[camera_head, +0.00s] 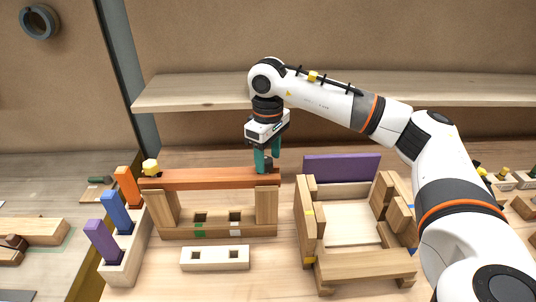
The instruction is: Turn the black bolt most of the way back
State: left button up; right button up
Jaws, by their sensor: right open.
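The black bolt (268,162) shows as a small dark shape at the right end of a reddish-brown beam. My right gripper (268,158) reaches down over this end with its teal fingers pointing down. It is open, with one finger in front of the bolt and the other behind and to the right. The fingers partly hide the bolt, and I cannot tell whether they touch it. The beam (205,179) lies across two wooden uprights, with a yellow bolt (150,167) at its left end. My left gripper is not in view.
A block holder (122,262) with orange, blue and purple pegs stands at the left. A pale block with two holes (214,258) lies in front. A wooden frame (308,238) with a purple panel (341,168) is at the right. A shelf (190,92) runs behind.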

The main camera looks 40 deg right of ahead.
jog(key=m, duration=0.6)
jog(key=shift+a, duration=0.2)
jog(key=m, duration=0.5)
jog(key=shift+a, duration=0.1)
jog(key=shift+f+b, duration=0.1)
jog(key=shift+b, duration=0.25)
jog(key=shift+c, duration=0.5)
jog(key=c, duration=0.9)
